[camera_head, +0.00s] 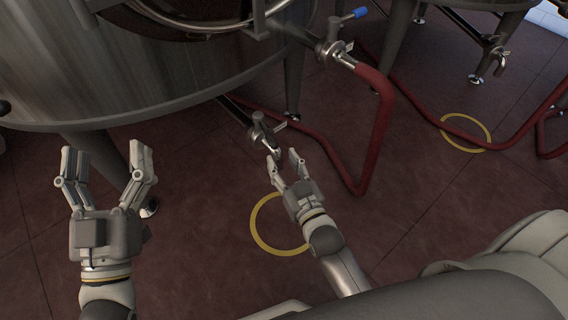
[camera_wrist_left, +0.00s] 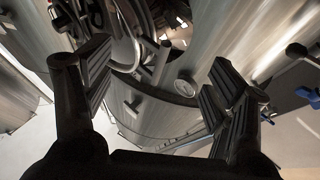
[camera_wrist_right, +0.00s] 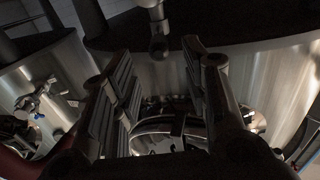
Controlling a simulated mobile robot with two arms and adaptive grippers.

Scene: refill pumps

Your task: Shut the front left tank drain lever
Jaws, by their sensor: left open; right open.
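The front tank (camera_head: 150,70) is a large steel vessel at the upper left of the head view. Its drain pipe (camera_head: 236,108) slopes down to a small metal drain valve (camera_head: 262,132) near the floor. A short pale lever (camera_head: 281,126) seems to stick out to the right of it; its exact angle is too small to tell. My right gripper (camera_head: 283,157) is open and empty, fingertips just below the valve; contact cannot be told. In the right wrist view a metal fitting (camera_wrist_right: 157,30) hangs above the fingers. My left gripper (camera_head: 107,165) is open and empty below the tank.
A blue-handled valve (camera_head: 340,30) with a red hose (camera_head: 384,120) is right of the drain valve. Yellow floor rings (camera_head: 256,232) mark the dark red tiles. Tank legs (camera_head: 294,80) stand nearby. Another tank's drain valve (camera_head: 495,52) is at the upper right.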

